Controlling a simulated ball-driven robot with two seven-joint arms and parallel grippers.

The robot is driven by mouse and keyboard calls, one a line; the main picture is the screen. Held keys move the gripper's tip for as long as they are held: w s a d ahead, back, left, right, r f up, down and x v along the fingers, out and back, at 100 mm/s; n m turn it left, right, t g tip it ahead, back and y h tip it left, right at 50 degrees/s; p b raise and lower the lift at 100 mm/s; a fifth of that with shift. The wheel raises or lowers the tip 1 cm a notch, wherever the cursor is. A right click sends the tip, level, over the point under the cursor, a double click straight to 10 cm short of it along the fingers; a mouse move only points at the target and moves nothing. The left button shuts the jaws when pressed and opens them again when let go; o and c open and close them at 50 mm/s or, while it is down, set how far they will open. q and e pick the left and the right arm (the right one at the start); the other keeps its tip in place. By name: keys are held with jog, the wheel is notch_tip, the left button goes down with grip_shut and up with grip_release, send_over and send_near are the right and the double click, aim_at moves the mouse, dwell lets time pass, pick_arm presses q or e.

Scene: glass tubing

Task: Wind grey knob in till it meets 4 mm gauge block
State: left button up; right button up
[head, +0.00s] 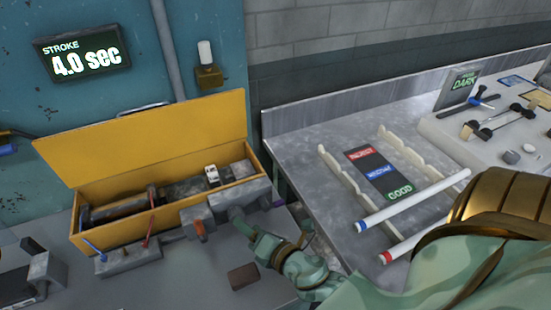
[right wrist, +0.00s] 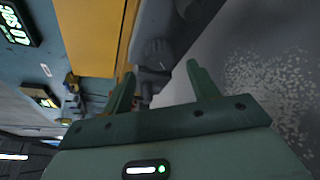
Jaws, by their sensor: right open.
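The yellow-lidded machine box (head: 150,150) stands open against the teal wall. Along its front is a grey mechanism with several blocks. A dark grey rounded part, likely the grey knob (head: 240,220), sits at its right end; it seems to show ahead of the fingers in the right wrist view (right wrist: 156,55). My right gripper (head: 284,240) is just right of this part, open and empty, its fingers apart from each other. I cannot tell if a finger touches the knob. I cannot identify the 4 mm gauge block for certain. My left gripper is not in view.
A brown block (head: 243,277) lies on the grey bench in front of the machine. Red (head: 150,230) and blue (head: 93,247) handles stand at its front left. To the right, a metal table (head: 310,150) carries white rails and two tubes. A display reads 4.0 sec.

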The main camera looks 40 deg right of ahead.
jog(key=b+v, duration=0.1)
jog(key=v, duration=0.4)
jog(key=b+v, duration=0.1)
jog(key=v, duration=0.4)
jog(key=shift+f+b, duration=0.25)
jog(key=shift+b, duration=0.05)
jog(key=shift+s+d+r, duration=0.1)
jog(key=shift+s+r, duration=0.2)
jog(key=shift+s, duration=0.15)
jog(key=shift+s, duration=0.1)
